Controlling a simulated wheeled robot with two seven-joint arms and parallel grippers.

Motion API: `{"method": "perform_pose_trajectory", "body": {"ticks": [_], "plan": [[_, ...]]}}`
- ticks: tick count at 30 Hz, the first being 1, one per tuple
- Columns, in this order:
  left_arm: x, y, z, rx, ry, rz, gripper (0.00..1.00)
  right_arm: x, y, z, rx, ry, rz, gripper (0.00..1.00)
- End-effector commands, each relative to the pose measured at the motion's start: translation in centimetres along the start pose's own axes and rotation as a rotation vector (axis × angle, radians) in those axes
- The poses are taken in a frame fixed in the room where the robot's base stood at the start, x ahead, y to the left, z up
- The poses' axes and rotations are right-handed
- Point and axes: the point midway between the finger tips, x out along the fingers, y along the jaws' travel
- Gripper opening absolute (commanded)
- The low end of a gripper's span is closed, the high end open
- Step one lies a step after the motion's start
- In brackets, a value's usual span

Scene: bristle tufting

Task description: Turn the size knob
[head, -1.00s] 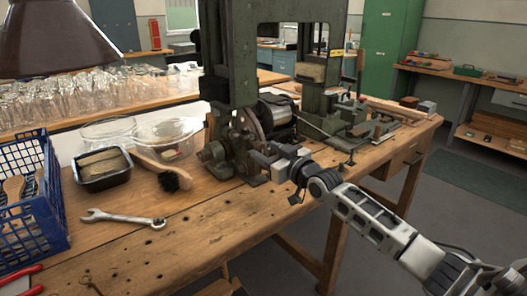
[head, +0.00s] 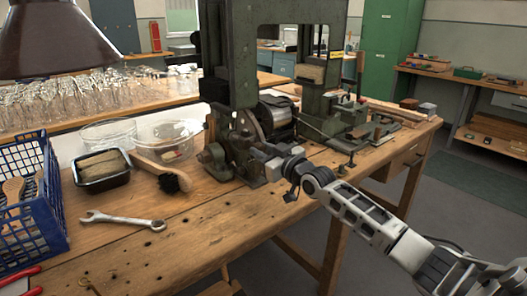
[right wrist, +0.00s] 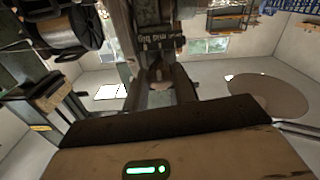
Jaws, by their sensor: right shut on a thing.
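The green machine (head: 231,60) stands on the wooden bench, with a round plate and fittings (head: 238,140) low on its front. My right gripper (head: 264,158) is at these fittings, its fingers against the machine's lower right front. In the right wrist view, a small knob (right wrist: 160,74) sits just beyond a dark label plate (right wrist: 162,42) with upside-down lettering that seems to read "small" and "big". My right gripper is shut on this knob. In the head view the gripper hides the knob. The knob's pointer cannot be made out. My left gripper is not in view.
A blue crate (head: 62,210), a black tray with a block (head: 103,184), a brush (head: 160,174) and a wrench (head: 122,220) lie on the bench at left. Glass bowls (head: 165,135) stand behind.

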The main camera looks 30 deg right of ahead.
Motion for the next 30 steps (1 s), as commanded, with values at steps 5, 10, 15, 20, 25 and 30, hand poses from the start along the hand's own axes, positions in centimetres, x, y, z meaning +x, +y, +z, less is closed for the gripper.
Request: {"method": "perform_pose_trajectory", "body": {"ticks": [5, 10, 15, 20, 25, 30], "plan": [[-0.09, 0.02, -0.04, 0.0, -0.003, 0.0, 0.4, 0.0, 0.02, -0.07, -0.073, 0.0, 0.0, 0.04], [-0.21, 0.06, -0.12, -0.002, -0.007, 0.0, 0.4, 0.01, 0.02, -0.12, -0.191, -0.001, -0.001, 0.04], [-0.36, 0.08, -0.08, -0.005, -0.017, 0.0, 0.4, 0.01, 0.03, -0.16, -0.339, -0.001, -0.001, 0.04], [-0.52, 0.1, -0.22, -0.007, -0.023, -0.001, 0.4, 0.01, 0.01, -0.18, -0.475, 0.0, -0.001, 0.04], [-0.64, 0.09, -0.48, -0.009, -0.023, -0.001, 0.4, 0.02, 0.0, -0.11, -0.599, -0.001, -0.001, 0.04], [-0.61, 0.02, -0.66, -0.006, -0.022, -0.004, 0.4, 0.01, 0.01, -0.09, -0.692, 0.0, 0.0, 0.04]]}}
